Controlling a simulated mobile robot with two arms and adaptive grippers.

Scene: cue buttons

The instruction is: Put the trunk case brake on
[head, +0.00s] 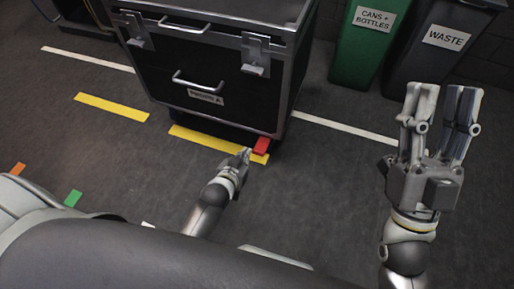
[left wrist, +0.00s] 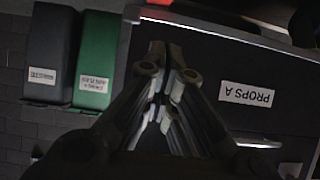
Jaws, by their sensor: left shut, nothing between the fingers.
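The black trunk case (head: 215,75) with metal edges and latches stands at the upper middle of the head view. A red brake pedal (head: 261,146) sticks out at its lower right front corner, over a yellow floor strip. My left gripper (head: 246,154) is shut and empty, low beside the pedal; I cannot tell whether it touches it. In the left wrist view its closed fingers (left wrist: 162,85) point toward the case, whose "PROPS A" label (left wrist: 246,94) appears upside down. A bit of red shows at the top edge there. My right gripper (head: 440,105) is open and empty, raised at the right.
A green bin (head: 357,50) and a dark waste bin (head: 430,65) stand behind, right of the case. Yellow strips (head: 112,107) and white lines (head: 345,130) mark the floor. The floor in front of the case is clear apart from my arm.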

